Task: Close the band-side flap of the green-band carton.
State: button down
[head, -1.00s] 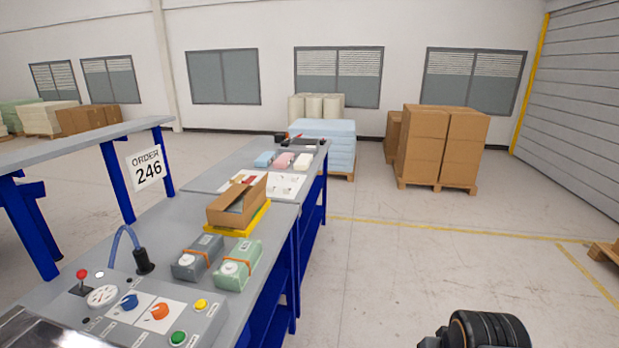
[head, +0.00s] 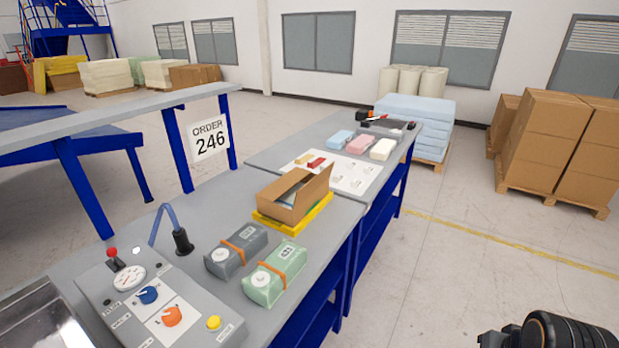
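An open brown carton (head: 289,206) sits on a yellow base (head: 265,222) on the grey workbench, in the middle of the head view. One flap (head: 315,190) stands up at its right side. A greyish flap or panel shows at its left and inside. No green band can be made out on it from here. My arm (head: 560,330) shows only as a dark rounded part at the bottom right, well away from the carton. My gripper's fingers are not in view.
A grey pack (head: 236,250) and a green pack (head: 275,273), each with an orange strap, lie in front of the carton. A control panel (head: 150,305) and a black nozzle (head: 183,241) are nearer left. A white board (head: 340,180) with small blocks lies behind. Open floor (head: 450,270) is right.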

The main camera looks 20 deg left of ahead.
aim_at(302, 195)
jog(key=u, duration=0.8)
jog(key=i, duration=0.85)
jog(key=u, duration=0.85)
